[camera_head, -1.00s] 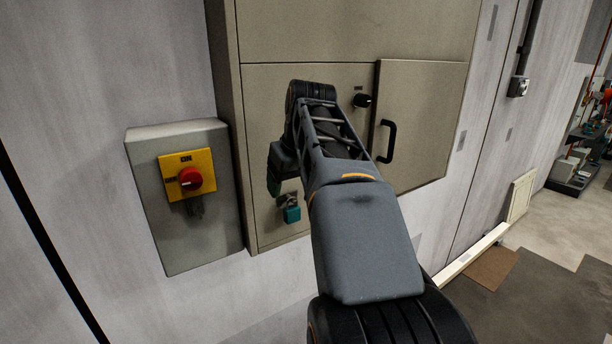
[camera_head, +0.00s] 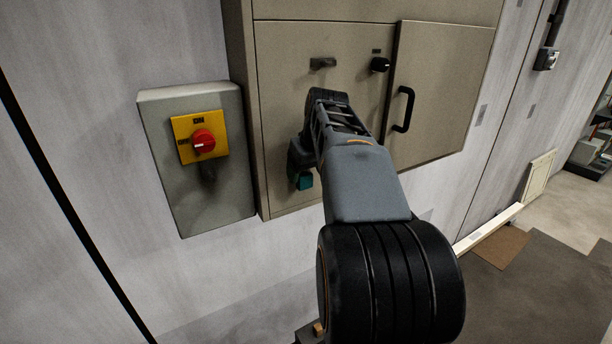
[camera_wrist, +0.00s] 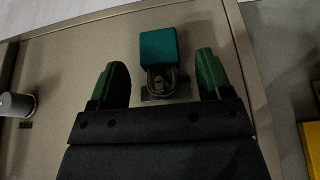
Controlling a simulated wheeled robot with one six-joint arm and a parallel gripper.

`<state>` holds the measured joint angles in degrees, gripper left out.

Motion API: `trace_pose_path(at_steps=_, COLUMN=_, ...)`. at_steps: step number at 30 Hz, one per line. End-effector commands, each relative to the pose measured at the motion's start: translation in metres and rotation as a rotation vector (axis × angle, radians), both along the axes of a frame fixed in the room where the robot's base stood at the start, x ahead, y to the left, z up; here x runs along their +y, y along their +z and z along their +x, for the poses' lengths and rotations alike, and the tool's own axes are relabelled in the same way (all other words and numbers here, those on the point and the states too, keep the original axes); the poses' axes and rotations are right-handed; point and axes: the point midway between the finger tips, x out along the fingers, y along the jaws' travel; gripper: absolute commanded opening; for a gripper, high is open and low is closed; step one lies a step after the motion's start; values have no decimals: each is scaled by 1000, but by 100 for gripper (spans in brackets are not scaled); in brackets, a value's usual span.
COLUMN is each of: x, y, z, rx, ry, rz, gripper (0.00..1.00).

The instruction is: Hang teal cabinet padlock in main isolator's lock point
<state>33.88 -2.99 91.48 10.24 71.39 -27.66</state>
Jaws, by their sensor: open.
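The teal padlock (camera_head: 304,181) hangs low on the beige cabinet door, partly hidden by my arm in the head view. In the wrist view the teal padlock (camera_wrist: 158,50) shows whole, its shackle through a small dark fitting (camera_wrist: 166,88) on the door. My gripper (camera_wrist: 158,72) is open, its green fingers on either side of the padlock and shackle with gaps on both sides. The main isolator (camera_head: 203,143) is a red knob on a yellow plate on a grey box, left of the cabinet. A dark lock point (camera_head: 208,172) shows below the knob; its detail is unclear.
The beige cabinet (camera_head: 440,90) has a raised panel with a black handle (camera_head: 403,109) and a black knob (camera_head: 380,65) right of my arm. The grey isolator box (camera_head: 215,210) stands out from the wall. Wall space below is clear.

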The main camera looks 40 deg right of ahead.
Motion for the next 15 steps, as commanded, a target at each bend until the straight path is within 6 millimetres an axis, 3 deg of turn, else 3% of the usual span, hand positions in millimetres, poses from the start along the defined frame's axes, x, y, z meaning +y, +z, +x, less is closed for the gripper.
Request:
trace_pose_path(at_steps=6, x=0, y=-14, z=6, rx=1, ry=0, rz=1, gripper=72)
trace_pose_path(at_steps=15, x=-1, y=-17, z=7, rx=0, ry=0, rz=0, gripper=72)
